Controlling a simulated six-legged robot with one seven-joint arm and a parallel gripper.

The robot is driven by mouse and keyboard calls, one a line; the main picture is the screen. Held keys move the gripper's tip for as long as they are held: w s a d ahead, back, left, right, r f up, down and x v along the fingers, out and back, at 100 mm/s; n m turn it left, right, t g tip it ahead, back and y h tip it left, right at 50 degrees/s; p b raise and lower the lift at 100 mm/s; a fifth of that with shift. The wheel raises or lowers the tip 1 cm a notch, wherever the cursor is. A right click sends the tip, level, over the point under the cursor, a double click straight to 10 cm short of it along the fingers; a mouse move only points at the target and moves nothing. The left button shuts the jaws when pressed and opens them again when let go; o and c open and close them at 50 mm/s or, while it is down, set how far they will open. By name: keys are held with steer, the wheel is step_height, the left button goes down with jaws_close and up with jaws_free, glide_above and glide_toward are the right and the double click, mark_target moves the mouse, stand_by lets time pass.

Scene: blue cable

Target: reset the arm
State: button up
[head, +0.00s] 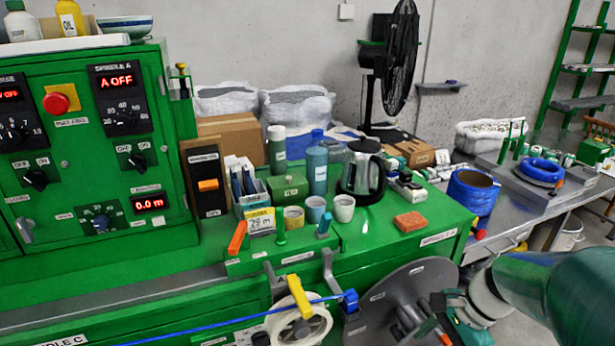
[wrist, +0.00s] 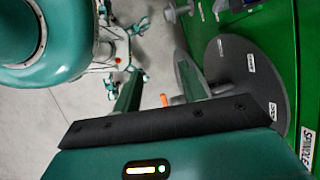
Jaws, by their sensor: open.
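My gripper (head: 440,308) is at the lower right in the head view, in front of a large grey disc (head: 385,290) on the green machine. In the wrist view my gripper (wrist: 160,78) has its two fingers spread apart with nothing held between them. The grey disc (wrist: 240,65) is to the right of the fingers there. A small orange part (wrist: 164,100) shows between the fingers. The blue cable (head: 235,323) runs in a line from the lower left to a blue clamp (head: 349,300) at the machine's front.
A white reel (head: 318,325) with a yellow lever (head: 299,297) sits beside the blue clamp. The green bench top holds a kettle (head: 362,170), cups, bottles and a sponge (head: 409,221). A blue spool (head: 472,192) and blue coil (head: 540,170) are at right.

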steer(key=s+a+r+n+t+h, duration=0.5)
steer(key=a+r+n, duration=0.4)
steer(key=r+n, duration=0.3)
steer(key=n, duration=0.3)
steer(key=shift+s, duration=0.4)
